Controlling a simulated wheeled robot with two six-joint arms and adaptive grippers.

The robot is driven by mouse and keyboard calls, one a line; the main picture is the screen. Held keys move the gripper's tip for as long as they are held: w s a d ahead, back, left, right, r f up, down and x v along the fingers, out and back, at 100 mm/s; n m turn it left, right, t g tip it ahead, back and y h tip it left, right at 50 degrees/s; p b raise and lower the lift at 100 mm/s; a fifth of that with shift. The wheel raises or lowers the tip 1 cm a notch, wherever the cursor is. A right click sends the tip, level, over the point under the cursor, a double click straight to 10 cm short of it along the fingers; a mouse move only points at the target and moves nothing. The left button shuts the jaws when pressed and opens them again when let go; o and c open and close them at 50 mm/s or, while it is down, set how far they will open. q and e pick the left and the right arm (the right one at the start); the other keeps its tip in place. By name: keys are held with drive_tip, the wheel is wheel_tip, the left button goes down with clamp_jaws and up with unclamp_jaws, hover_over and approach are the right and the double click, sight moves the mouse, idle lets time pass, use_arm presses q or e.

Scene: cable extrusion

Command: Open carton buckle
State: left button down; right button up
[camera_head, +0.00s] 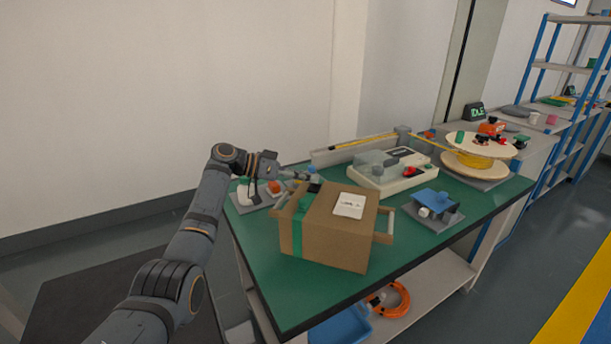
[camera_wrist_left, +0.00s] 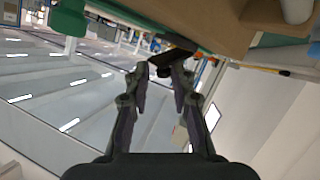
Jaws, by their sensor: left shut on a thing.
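The brown carton (camera_head: 330,235) stands on the green table with a white label on its top and a green strap (camera_head: 297,240) down its left side. My left gripper (camera_head: 302,177) is at the carton's far left top edge. In the left wrist view the carton (camera_wrist_left: 215,22) is above my left gripper (camera_wrist_left: 160,70), whose fingertips are shut on a small dark piece, which looks like the carton buckle (camera_wrist_left: 172,54). Whether the buckle is open cannot be told. A green part (camera_wrist_left: 68,18) shows at upper left there. My right gripper is not in view.
A white machine (camera_head: 390,170) with a clear cover stands behind the carton, and a blue-topped fixture (camera_head: 435,200) stands to its right. A spool of yellow cable (camera_head: 475,158) is at the far right of the green table (camera_head: 285,300). The table's front right is clear.

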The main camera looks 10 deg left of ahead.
use_arm(q)
drive_tip(key=shift+f, duration=0.1)
drive_tip(key=c, duration=1.3)
unclamp_jaws()
drive_tip(key=v, duration=1.2)
